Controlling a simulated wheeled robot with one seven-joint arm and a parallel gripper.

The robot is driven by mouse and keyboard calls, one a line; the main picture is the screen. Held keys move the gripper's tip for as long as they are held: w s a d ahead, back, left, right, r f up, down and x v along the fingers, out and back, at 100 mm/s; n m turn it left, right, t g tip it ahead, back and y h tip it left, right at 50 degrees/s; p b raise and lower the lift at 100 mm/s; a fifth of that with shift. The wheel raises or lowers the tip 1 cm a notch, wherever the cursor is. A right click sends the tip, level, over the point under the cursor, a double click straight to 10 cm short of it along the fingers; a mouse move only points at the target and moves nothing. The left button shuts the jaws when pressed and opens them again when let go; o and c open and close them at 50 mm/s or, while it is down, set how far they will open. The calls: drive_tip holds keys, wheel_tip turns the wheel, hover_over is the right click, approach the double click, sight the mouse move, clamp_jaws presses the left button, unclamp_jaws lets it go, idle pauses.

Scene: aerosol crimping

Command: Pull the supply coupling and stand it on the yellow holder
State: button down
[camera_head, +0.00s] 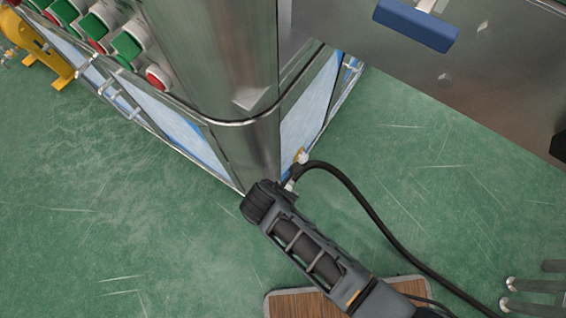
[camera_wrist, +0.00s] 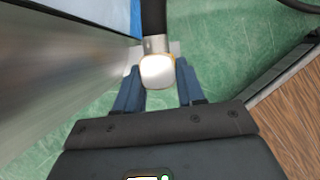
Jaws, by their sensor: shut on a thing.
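The supply coupling (camera_wrist: 157,72) is a pale, rounded metal end with a brass-coloured rim, on a black hose (camera_wrist: 154,18). My gripper (camera_wrist: 159,66) is shut on it, with a blue finger on each side. In the head view, the coupling (camera_head: 290,184) shows small beside my gripper, low by the machine's corner, and the black hose (camera_head: 372,208) arcs away to the right. A brass-coloured fitting (camera_head: 300,157) shows just above it. I cannot tell whether the coupling touches it. A yellow stand-like part (camera_head: 62,68) is at the upper left; I cannot tell whether it is the holder.
The steel machine (camera_head: 215,60) rises close beside my gripper, with green and red buttons (camera_head: 128,44) on its left side. A wooden-topped surface (camera_head: 300,304) is at the bottom. Metal legs (camera_head: 525,290) stand at lower right. The green floor (camera_head: 110,200) is clear at left.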

drive_tip(key=shift+f, duration=0.35)
drive_tip(key=shift+p, duration=0.6)
idle(1.6)
drive_tip(key=c, duration=0.6)
unclamp_jaws()
drive_tip(key=shift+f, duration=0.1)
drive_tip(key=p+v, duration=0.2)
drive_tip(key=v, duration=0.5)
drive_tip(key=shift+r+p, duration=0.4)
